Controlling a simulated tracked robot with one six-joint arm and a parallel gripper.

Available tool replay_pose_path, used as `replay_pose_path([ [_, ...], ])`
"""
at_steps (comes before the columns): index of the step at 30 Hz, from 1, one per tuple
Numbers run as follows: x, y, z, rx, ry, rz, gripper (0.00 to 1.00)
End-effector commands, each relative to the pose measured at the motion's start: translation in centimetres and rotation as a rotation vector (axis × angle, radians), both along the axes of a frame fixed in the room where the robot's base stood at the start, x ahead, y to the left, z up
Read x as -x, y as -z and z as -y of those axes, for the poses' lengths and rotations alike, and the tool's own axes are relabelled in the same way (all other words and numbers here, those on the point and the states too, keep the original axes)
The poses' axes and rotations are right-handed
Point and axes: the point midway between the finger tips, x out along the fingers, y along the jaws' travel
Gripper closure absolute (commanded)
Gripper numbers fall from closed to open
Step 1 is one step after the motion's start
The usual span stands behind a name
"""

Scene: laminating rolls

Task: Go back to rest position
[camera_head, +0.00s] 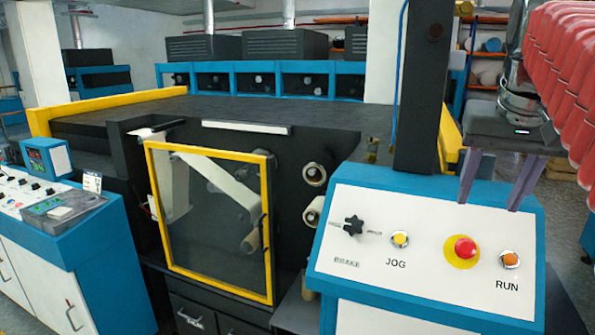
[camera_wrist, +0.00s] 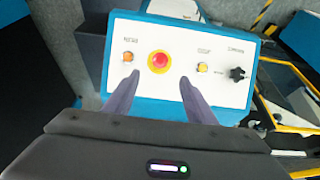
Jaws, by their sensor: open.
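My gripper (camera_head: 492,192) is at the upper right in the head view, above the top part of the control panel (camera_head: 340,262). Its two grey fingers point down and stand apart with nothing between them. In the wrist view, my gripper (camera_wrist: 158,84) shows its fingers spread over the panel (camera_wrist: 205,103). The red button (camera_wrist: 158,61) lies beyond and between the fingertips there. I cannot tell whether the fingertips touch the panel.
The panel also bears a yellow JOG button (camera_head: 400,239), an orange RUN button (camera_head: 509,259) and a black brake knob (camera_head: 354,225). A yellow-framed clear door (camera_head: 215,225) is left of it. A second console (camera_head: 60,215) stands far left.

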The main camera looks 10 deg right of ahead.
Motion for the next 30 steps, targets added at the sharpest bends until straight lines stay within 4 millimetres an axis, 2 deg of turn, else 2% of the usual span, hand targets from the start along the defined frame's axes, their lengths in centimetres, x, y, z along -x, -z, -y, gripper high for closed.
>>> replay_pose_path([
  [5, -0.6, -0.2, 0.4, 0.018, 0.002, 0.025, 0.49],
  [7, -1.1, 0.4, 0.8, 0.024, 0.004, 0.036, 0.49],
  [11, -1.7, 2.9, 1.3, 0.025, 0.007, 0.038, 0.49],
  [14, -2.0, 5.1, 0.9, 0.027, -0.003, 0.041, 0.49],
  [20, -2.3, 10.3, -2.3, 0.030, -0.064, 0.050, 0.49],
  [26, -1.8, 15.5, -7.0, 0.032, -0.157, 0.058, 0.49],
  [30, -0.7, 19.2, -10.7, 0.031, -0.235, 0.063, 0.49],
])
